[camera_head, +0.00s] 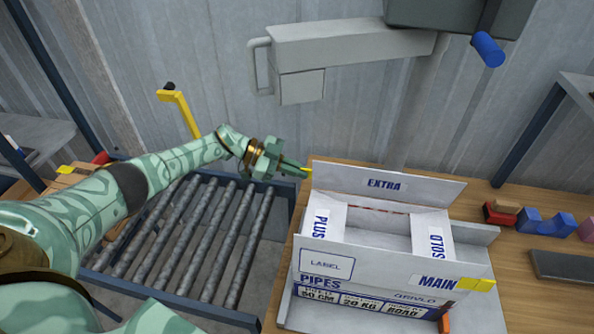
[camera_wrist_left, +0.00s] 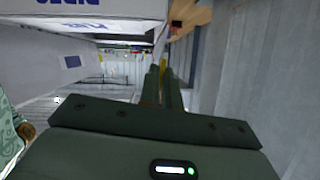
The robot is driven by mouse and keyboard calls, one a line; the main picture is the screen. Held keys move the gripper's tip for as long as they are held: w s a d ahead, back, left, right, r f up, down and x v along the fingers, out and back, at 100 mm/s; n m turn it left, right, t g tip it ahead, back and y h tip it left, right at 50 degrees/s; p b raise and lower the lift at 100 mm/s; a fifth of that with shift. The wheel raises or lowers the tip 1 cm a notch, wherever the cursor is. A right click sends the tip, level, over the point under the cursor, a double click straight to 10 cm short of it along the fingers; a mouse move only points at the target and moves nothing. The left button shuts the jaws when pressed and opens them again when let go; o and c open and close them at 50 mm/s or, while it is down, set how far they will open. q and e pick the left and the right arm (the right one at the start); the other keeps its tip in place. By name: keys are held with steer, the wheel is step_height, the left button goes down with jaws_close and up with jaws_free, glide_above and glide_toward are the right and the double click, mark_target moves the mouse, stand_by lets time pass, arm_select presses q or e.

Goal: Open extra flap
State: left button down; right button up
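The carton (camera_head: 325,265) stands on the wooden table. Its EXTRA flap (camera_head: 388,186) stands up along the back edge, tilted slightly away. The PLUS flap (camera_head: 322,224) and SOLDS flap (camera_head: 433,238) lie at the left and right of the opening, and the MAIN flap (camera_head: 400,262) is at the front. My left gripper (camera_head: 301,170) is beside the EXTRA flap's left end; contact is unclear. In the left wrist view its fingers (camera_wrist_left: 162,82) are close together, with no object seen between them, and the carton (camera_wrist_left: 70,22) is at upper left. My right gripper is out of view.
A roller conveyor (camera_head: 190,240) lies left of the table under my left arm. A yellow lever (camera_head: 180,110) stands behind it. A grey machine arm (camera_head: 345,48) hangs above the carton. Coloured blocks (camera_head: 545,221) and a dark block (camera_head: 562,265) lie right.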

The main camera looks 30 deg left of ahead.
arm_select(q)
steer(key=c, duration=1.6)
jaws_free()
steer(key=shift+d, duration=0.1)
steer(key=b+v, duration=0.2)
steer(key=v, duration=1.4)
steer(key=shift+s, duration=0.1)
